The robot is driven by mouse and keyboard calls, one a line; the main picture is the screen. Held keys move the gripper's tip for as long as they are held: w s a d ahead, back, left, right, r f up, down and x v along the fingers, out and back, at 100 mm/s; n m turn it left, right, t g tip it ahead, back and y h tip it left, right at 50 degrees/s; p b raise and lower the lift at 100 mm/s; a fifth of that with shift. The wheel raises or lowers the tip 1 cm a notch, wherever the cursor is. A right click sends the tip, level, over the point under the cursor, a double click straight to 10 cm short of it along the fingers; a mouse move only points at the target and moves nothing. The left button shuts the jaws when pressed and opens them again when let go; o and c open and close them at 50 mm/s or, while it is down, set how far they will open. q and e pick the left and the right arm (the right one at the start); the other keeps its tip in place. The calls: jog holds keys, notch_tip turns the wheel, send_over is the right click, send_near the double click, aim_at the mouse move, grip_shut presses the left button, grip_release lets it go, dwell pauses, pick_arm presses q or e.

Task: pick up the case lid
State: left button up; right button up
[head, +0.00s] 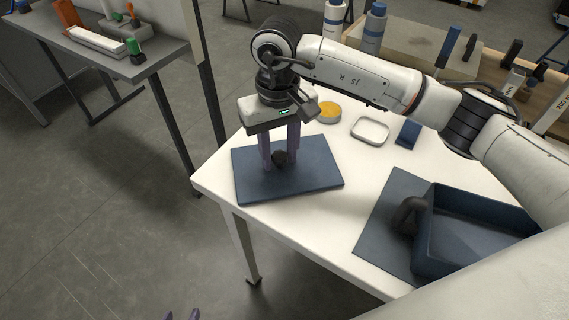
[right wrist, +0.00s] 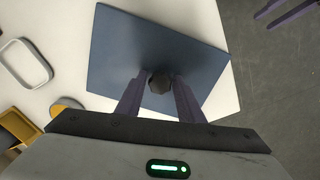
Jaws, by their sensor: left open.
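The case lid is a flat dark-blue rectangular plate (head: 315,175) with a small black knob (head: 279,158) on top. It lies at the left corner of the white table and shows also in the right wrist view (right wrist: 115,50). My right gripper (head: 279,163) points down over the lid, one finger on each side of the knob (right wrist: 160,82). The fingertips are very close to the knob; I cannot tell if they press on it. My left gripper (head: 183,314) is open and empty at the bottom edge of the head view, away from the lid.
A dark-blue open case (head: 475,255) with a black handle-like part sits on a dark mat (head: 378,225) at right.

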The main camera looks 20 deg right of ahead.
jog(key=c, duration=0.8)
